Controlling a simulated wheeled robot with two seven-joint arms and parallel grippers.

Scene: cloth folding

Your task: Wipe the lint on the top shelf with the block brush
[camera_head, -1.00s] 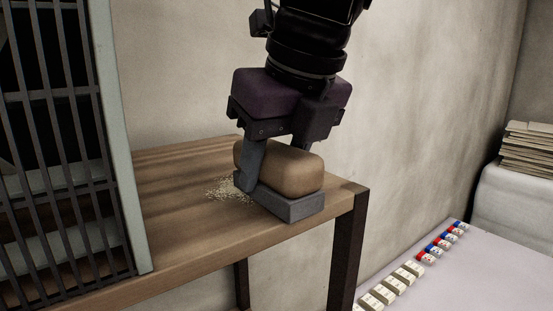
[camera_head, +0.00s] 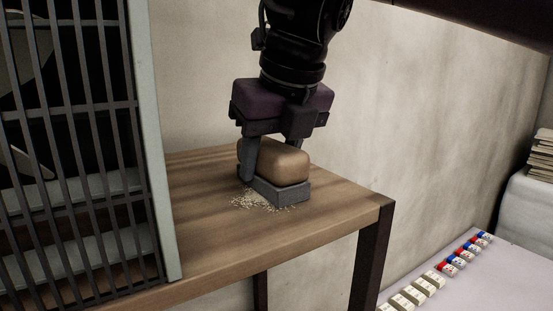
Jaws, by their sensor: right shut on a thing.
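The block brush (camera_head: 283,165) has a tan rounded body on a grey base. It stands flat on the wooden top shelf (camera_head: 335,212). My right gripper (camera_head: 268,165) reaches down from above and is shut on the brush. The lint (camera_head: 258,202) is a pale speckled patch on the shelf, along the front left edge of the brush base. Part of it may be hidden under or behind the brush. My left gripper is not in view.
A barred metal rack (camera_head: 85,150) stands at the left, close to the shelf. A pale wall is behind. A lower surface at the right holds several small white blocks (camera_head: 428,282). The shelf is clear right of the brush.

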